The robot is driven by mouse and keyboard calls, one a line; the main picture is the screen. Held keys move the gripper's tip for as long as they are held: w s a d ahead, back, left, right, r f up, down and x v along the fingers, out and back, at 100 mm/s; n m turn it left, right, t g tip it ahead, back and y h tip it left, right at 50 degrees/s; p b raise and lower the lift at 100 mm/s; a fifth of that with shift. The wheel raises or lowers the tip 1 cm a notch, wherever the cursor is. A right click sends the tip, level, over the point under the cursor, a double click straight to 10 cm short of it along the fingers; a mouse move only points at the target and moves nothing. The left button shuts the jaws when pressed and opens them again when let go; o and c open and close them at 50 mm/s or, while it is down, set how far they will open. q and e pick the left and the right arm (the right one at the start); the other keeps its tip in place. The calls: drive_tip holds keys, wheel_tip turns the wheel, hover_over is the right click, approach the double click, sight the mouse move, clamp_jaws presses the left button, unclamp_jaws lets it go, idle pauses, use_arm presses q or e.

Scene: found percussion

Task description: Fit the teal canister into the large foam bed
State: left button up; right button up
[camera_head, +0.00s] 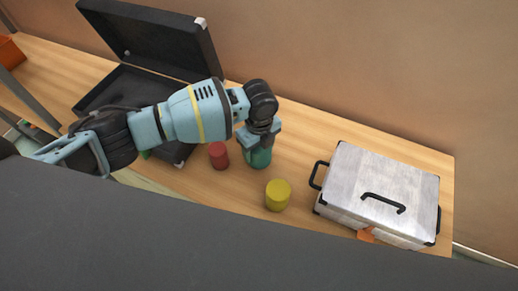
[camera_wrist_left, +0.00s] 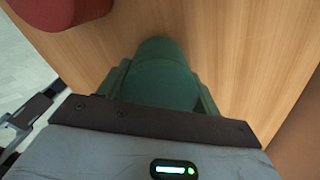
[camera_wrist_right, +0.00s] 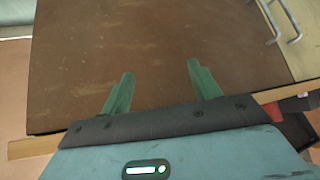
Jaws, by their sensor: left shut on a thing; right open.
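The teal canister (camera_head: 259,158) is upright at the middle of the wooden table, under my left gripper (camera_head: 262,136). My left gripper is shut on it, and the left wrist view shows the canister's round top (camera_wrist_left: 160,82) between the two fingers. Whether its base touches the table is unclear. The open black case (camera_head: 103,88) lies at the back left, its lid (camera_head: 150,38) raised. My left arm covers much of its inside, and I cannot make out a large foam bed there. My right gripper (camera_wrist_right: 160,72) is open and empty in the right wrist view.
A red canister (camera_head: 218,155) stands just left of the teal one, and a yellow canister (camera_head: 278,195) stands in front. A silver metal box (camera_head: 375,190) with black handles fills the table's right end. An orange container (camera_head: 10,52) is at the far left.

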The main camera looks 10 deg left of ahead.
use_arm(q)
wheel_tip(320, 180, up, 3)
drive_tip(key=shift+s+a+f, duration=0.1)
drive_tip(key=shift+f, duration=0.1)
drive_tip(key=s+a, duration=0.4)
drive_tip(key=s, duration=0.2)
drive_tip(key=s+a+r+p, duration=0.1)
drive_tip(key=s+a, duration=0.3)
drive_tip(key=s, duration=0.3)
drive_tip(key=shift+s, duration=0.3)
use_arm(e)
drive_tip(key=shift+w+r, duration=0.35)
drive_tip(key=shift+r, duration=0.2)
drive_tip(key=shift+w+r, duration=0.3)
drive_tip(key=shift+r, duration=0.2)
use_arm(q)
drive_tip(key=shift+r, duration=0.15)
